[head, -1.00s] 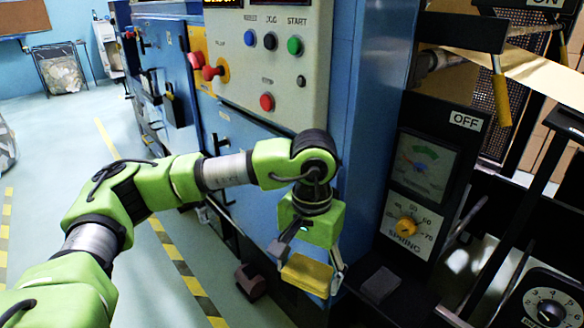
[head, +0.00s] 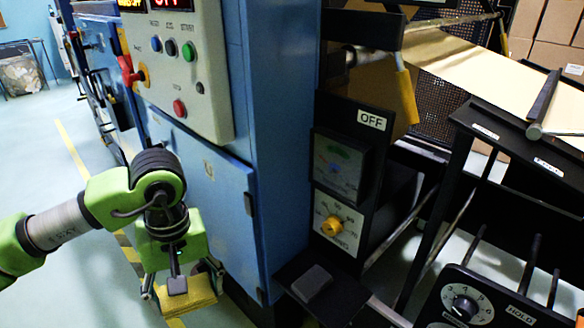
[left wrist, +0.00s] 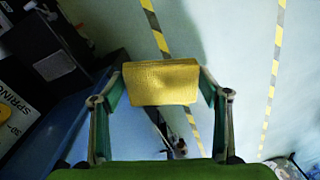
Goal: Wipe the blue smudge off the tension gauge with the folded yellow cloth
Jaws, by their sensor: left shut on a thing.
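My left gripper (head: 180,282) is shut on the folded yellow cloth (head: 188,296). It holds the cloth in the air at the lower left of the head view, left of the blue cabinet. In the left wrist view the cloth (left wrist: 160,82) sits between both fingers. The tension gauge (head: 338,165) is a dark square panel with a green arc, below the OFF label on the black machine post. A bluish patch shows faintly on its face. The cloth is well apart from the gauge. My right gripper is not in view.
Below the gauge is a yellow SPRING knob (head: 332,226), with a small shelf bearing a grey block (head: 311,282) under it. A brown paper web (head: 480,70) runs at upper right.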

